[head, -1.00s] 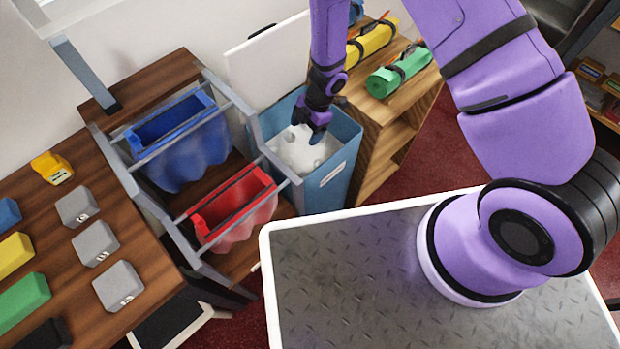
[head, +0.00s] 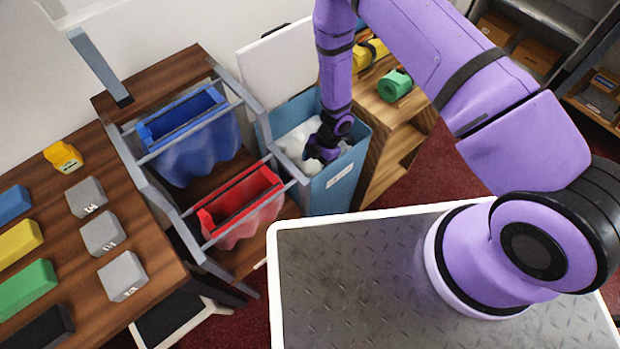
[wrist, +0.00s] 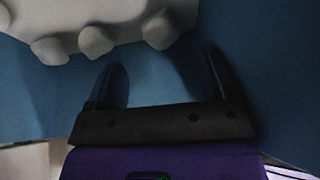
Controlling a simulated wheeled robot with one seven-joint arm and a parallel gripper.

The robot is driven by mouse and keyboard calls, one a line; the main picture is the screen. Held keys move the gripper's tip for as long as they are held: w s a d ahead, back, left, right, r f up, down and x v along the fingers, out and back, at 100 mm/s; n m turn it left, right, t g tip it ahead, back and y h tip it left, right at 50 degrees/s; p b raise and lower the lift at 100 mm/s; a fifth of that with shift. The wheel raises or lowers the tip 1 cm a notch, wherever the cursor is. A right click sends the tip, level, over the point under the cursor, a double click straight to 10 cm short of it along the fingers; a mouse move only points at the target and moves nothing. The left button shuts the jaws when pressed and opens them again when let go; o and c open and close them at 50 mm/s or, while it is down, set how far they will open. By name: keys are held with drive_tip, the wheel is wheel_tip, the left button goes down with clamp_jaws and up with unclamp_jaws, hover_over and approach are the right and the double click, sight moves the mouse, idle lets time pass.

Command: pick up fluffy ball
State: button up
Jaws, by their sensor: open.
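A white fluffy ball (head: 294,140) with rounded knobs lies inside the blue bin (head: 335,187). My gripper (head: 318,158) is at the bin's opening, over the ball's right side, and hides part of it in the head view. In the wrist view the ball (wrist: 95,28) shows at the upper left, beyond the fingertips. My gripper's two fingers (wrist: 162,75) are apart with only the blue bin wall (wrist: 40,95) between them. The ball is not between the fingers.
A frame with a blue bag (head: 195,140) and a red bag (head: 240,205) stands left of the bin. A wooden shelf (head: 395,140) with rolled fabrics is close on the right. A white board (head: 275,60) stands behind.

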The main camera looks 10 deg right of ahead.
sight(311, 175)
drive_tip(key=shift+x, duration=3.15)
drive_tip(key=c, duration=0.7)
